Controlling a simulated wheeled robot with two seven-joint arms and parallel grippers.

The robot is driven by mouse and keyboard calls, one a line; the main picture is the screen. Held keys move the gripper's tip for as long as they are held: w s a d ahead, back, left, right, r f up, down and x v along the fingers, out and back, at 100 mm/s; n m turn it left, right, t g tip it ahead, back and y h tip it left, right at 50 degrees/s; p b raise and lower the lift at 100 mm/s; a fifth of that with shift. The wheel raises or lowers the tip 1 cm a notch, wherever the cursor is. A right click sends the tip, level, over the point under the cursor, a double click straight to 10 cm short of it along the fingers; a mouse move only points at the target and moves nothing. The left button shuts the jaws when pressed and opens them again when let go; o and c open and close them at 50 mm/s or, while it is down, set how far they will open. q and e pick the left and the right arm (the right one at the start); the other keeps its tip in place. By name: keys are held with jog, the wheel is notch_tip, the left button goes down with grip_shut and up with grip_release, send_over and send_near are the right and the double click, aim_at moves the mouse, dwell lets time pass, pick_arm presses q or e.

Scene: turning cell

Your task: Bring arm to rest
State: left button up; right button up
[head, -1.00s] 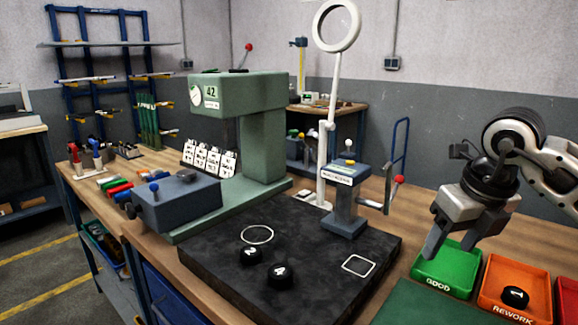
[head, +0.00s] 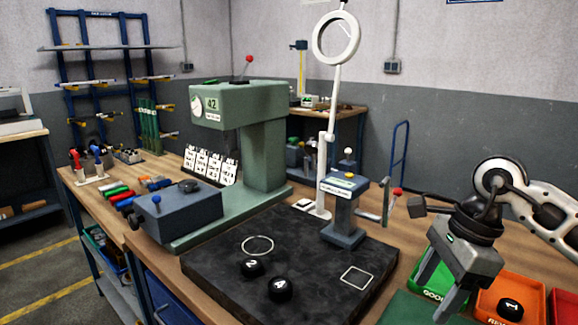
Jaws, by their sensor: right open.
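My right gripper (head: 446,292) is at the right of the head view, pointing down. Its two fingers are apart with nothing between them. It hangs in front of the green GOOD tray (head: 424,268) and hides part of it. My right arm comes in from the right edge. My left gripper is not in view. Black round pieces marked 2 (head: 251,267) and 4 (head: 281,289) lie on the dark slab (head: 215,275). A black piece marked 1 (head: 510,309) lies in the orange REWORK tray (head: 532,284).
A green press-like machine (head: 262,150) stands behind the slab. A blue-grey stand (head: 345,210) with a lever and a white ring lamp (head: 336,38) rise at the slab's back. A red tray (head: 563,305) is at the right edge.

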jog(key=s+a+n+g+p, duration=0.1)
jog(key=n, duration=0.3)
jog(key=s+a+f+n+g+h+p, duration=0.1)
jog(key=s+n, duration=0.1)
jog(key=n, duration=0.3)
jog(key=s+a+f+n+g+h, duration=0.1)
jog(key=n, duration=0.4)
jog(key=shift+s+p, duration=0.25)
jog(key=shift+p, duration=0.15)
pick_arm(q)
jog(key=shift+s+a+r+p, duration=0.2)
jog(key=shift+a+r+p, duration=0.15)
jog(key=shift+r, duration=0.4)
pick_arm(e)
jog(key=n, duration=0.1)
jog(key=s+n, duration=0.1)
jog(key=n, duration=0.1)
jog(key=shift+s+a+f+n+h, duration=0.2)
jog(key=shift+a+n+h, duration=0.1)
jog(key=shift+h, duration=0.1)
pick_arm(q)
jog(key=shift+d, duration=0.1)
